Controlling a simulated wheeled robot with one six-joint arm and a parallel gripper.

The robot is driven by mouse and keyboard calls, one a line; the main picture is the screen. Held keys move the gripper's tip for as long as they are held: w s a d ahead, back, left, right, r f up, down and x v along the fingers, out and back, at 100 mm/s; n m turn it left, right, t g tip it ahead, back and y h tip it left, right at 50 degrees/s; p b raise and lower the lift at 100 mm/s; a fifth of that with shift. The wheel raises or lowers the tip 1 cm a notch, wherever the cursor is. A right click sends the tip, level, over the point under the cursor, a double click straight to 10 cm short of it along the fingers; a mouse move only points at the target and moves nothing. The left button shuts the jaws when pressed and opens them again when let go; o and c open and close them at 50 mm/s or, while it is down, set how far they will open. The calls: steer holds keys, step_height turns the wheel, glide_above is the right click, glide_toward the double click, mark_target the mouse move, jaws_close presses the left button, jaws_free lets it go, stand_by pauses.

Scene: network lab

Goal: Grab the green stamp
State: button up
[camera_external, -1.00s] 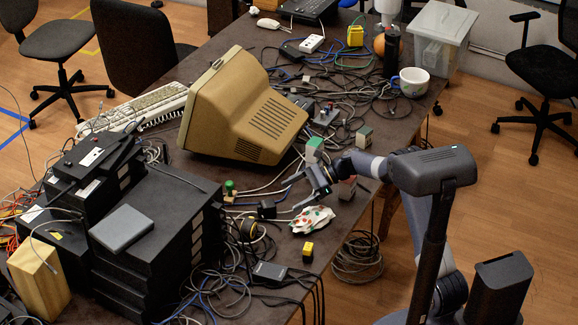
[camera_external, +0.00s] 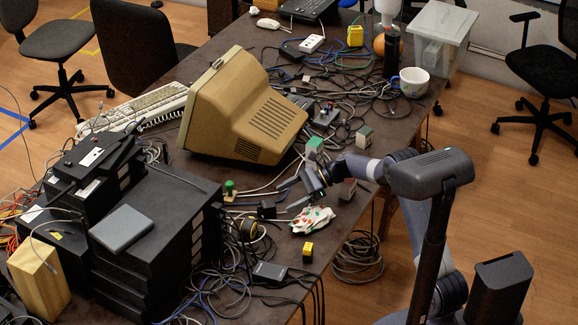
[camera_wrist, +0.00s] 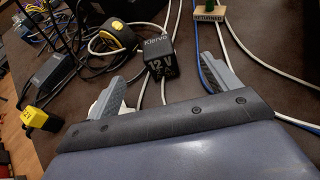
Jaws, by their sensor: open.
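The green stamp (camera_external: 229,187) stands on the table left of my gripper, right of the stacked black boxes. In the wrist view, the green stamp (camera_wrist: 208,11) shows at the top edge, with a wooden base lettered RETURNED; its upper part is cut off. My gripper (camera_external: 284,198) is open and empty, above the table and apart from the stamp. The stamp lies beyond the right fingertip there.
Cables cross the table around the stamp. A crumpled spotted cloth or paper (camera_external: 312,220) lies below my gripper. A green-and-white box (camera_external: 314,148) and a beige monitor (camera_external: 240,112) stand behind. Stacked black boxes (camera_external: 160,235) are at left. A yellow-black item (camera_external: 308,251) sits near the front edge.

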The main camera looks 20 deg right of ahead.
steer(key=c, duration=0.7)
steer(key=shift+o, duration=0.2)
